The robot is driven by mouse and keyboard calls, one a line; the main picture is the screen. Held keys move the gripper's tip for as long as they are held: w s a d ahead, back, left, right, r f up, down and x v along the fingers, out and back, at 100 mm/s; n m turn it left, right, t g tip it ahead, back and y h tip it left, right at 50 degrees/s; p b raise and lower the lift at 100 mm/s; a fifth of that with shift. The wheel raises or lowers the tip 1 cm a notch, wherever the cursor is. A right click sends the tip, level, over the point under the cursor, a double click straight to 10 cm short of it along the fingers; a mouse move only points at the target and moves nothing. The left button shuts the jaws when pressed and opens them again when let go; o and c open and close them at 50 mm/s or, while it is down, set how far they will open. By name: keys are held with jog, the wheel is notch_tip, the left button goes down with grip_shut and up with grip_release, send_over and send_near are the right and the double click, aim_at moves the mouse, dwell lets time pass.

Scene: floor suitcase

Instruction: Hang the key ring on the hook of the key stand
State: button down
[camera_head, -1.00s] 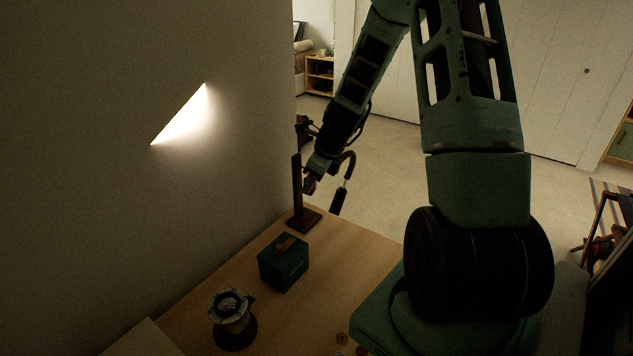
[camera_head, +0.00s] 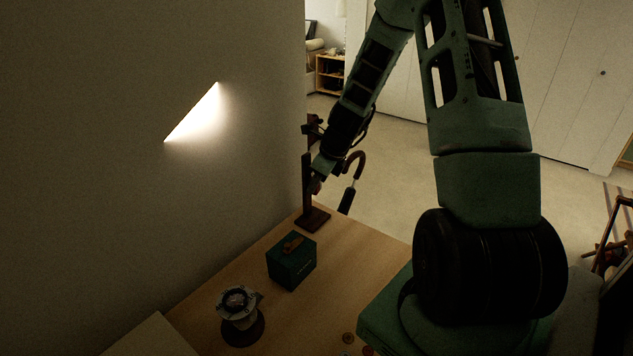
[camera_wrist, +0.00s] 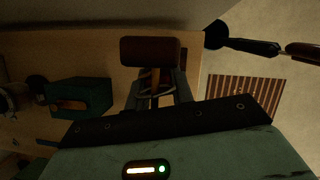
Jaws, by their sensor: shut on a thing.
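The key stand (camera_head: 307,197), a dark brown post on a flat base, stands at the far end of the wooden table beside the wall. My gripper (camera_head: 315,184) is at the upper part of the post, very close to it; I cannot tell whether they touch. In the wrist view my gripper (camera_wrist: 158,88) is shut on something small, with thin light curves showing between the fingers. I take this to be the key ring, though its shape is unclear. A reddish-brown block (camera_wrist: 150,51) shows just beyond the fingers, perhaps part of the stand. The hook cannot be made out.
A dark teal box (camera_head: 291,264) with a brown strip on top stands nearer on the table. A pale spool-like object (camera_head: 239,304) stands closer still. A curved brown handle with a black shaft (camera_head: 352,180) shows past the table's far edge.

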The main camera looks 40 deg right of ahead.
jog(key=c, duration=1.1)
grip_release()
jog(key=shift+w, duration=0.1)
jog(key=shift+r, duration=0.1)
jog(key=shift+d+r, duration=0.15)
jog(key=shift+r, duration=0.05)
jog(key=v, duration=1.7)
jog(key=shift+s+a+f+p, duration=0.1)
jog(key=shift+s+a+p, duration=0.1)
jog(key=shift+a+p, duration=0.15)
